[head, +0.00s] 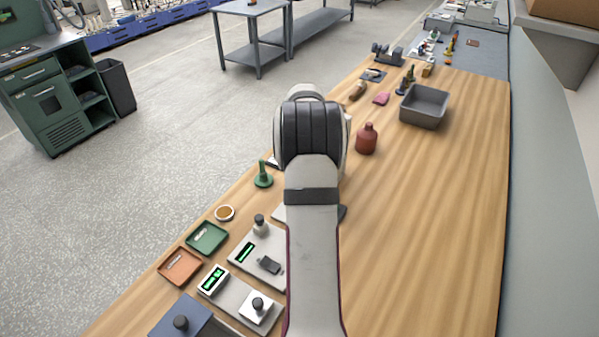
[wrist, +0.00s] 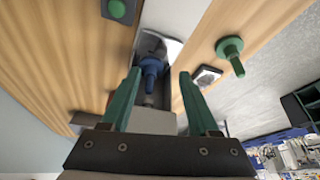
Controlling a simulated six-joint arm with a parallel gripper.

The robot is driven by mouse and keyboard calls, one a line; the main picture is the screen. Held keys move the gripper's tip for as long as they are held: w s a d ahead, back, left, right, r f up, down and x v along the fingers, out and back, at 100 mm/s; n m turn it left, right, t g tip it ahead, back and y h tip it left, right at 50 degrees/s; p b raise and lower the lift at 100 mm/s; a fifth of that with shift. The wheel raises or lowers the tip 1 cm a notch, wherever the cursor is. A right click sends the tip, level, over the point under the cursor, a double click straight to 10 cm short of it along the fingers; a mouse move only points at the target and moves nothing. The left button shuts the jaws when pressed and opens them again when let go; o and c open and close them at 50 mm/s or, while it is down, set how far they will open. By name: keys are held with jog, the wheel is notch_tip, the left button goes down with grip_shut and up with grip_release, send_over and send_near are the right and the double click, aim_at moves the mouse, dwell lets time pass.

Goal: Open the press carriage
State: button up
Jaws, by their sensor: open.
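In the wrist view a grey metal channel (wrist: 142,45) lies on the wooden table, with a blue cylindrical part (wrist: 152,66) and a grey part in it. This looks like the press, but I cannot tell for sure which piece is the carriage. My gripper (wrist: 159,75) has two green fingers spread apart, one on each side of the blue part in the picture. I see no contact between the fingers and the blue part. In the head view my arm hides the gripper and most of the press.
A green stand (head: 263,176) is near the table's left edge, also in the wrist view (wrist: 231,48). A red-brown bottle (head: 366,139) and a grey bin (head: 424,107) stand beyond my arm. Trays and scales (head: 258,252) fill the front left. The right side of the table is clear.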

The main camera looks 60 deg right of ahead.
jog(key=x, duration=1)
jog(key=shift+d+f, duration=0.1)
jog(key=shift+f, duration=0.3)
jog(key=shift+w, duration=0.1)
grip_shut()
jog(key=shift+r, duration=0.1)
dwell(0.4)
